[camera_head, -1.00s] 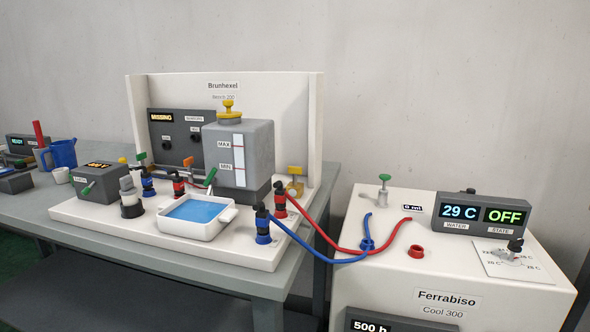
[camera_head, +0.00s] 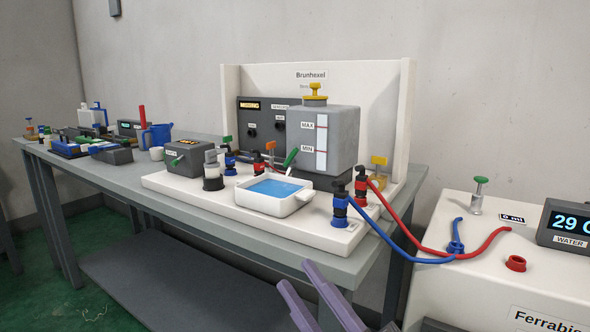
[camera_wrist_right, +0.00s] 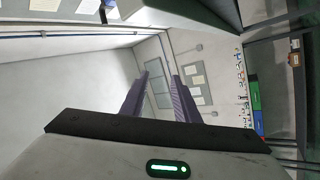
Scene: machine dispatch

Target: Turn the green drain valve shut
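A green lever (camera_head: 291,157) stands tilted at the foot of the grey tank (camera_head: 340,140), just behind the white tray (camera_head: 296,205) of blue water. Another green handle (camera_head: 228,141) tops a blue fitting further left, and a green knob (camera_head: 177,161) is on the small grey box. No readable label shows which is the drain valve. My right gripper (camera_head: 297,275) shows as two purple fingers at the bottom, in front of the bench and well below these handles. Its fingers (camera_wrist_right: 161,79) are apart and empty in the right wrist view. My left gripper is not in view.
Blue (camera_head: 395,245) and red (camera_head: 402,222) hoses run from the board to the white cooler (camera_head: 455,240) at right. Black-topped fittings stand at the board's front right. A blue jug (camera_head: 157,138) and other gear occupy the bench's left. The bench's front edge (camera_head: 270,250) lies behind my fingers.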

